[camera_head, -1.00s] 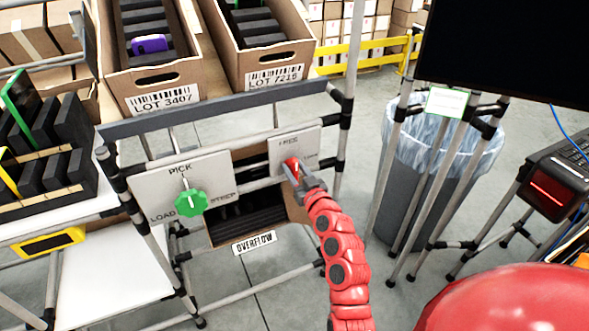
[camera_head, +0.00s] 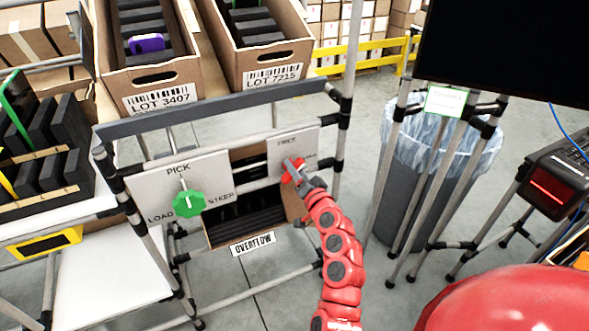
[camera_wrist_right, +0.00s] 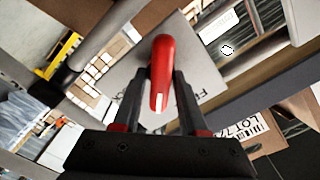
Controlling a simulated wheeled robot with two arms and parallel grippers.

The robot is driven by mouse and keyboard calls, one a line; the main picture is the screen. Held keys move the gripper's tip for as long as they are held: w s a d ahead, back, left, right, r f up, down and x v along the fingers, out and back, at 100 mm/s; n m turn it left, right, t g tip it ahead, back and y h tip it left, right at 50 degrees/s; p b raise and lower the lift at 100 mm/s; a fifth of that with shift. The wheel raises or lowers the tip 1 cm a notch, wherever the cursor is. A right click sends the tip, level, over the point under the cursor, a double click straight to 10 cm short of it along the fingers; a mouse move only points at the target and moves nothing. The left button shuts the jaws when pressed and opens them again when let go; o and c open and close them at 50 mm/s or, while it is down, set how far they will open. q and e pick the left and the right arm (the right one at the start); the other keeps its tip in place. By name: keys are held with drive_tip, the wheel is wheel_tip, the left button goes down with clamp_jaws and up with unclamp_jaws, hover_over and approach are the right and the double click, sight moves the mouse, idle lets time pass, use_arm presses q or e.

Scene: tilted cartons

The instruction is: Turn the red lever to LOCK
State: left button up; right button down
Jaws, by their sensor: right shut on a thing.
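The red lever (camera_head: 291,172) is on a small white plate (camera_head: 311,142) at the right of the rack front. Its printed labels are too small or covered to read surely, so I cannot tell which one the lever points at. My right gripper (camera_head: 299,178) is shut on the lever, coming from the lower right. In the right wrist view the lever (camera_wrist_right: 161,72) stands between the two dark fingers of my right gripper (camera_wrist_right: 159,105), in front of the plate (camera_wrist_right: 195,60). My left gripper is not in view.
A green knob (camera_head: 188,203) on a wider white panel (camera_head: 214,169), marked PICK and LOAD, is to the left. Two tilted cartons (camera_head: 160,99) (camera_head: 277,75) stand above the bar. A lined bin (camera_head: 408,190) stands right. An OVERFLOW box (camera_head: 252,244) sits below.

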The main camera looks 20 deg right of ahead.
drive_tip(key=m, duration=0.3)
drive_tip(key=shift+d+f+m, duration=0.1)
drive_tip(key=shift+m, duration=0.3)
drive_tip(key=m, duration=0.1)
drive_tip(key=m+p, duration=0.1)
drive_tip(key=m, duration=0.3)
drive_tip(key=shift+f, duration=0.3)
drive_tip(key=shift+m, duration=0.3)
drive_tip(key=c, duration=0.7)
unclamp_jaws()
drive_tip(key=shift+s, duration=0.1)
drive_tip(key=s+b, duration=0.1)
drive_tip(key=s, duration=1.6)
drive_tip(key=shift+s, duration=0.15)
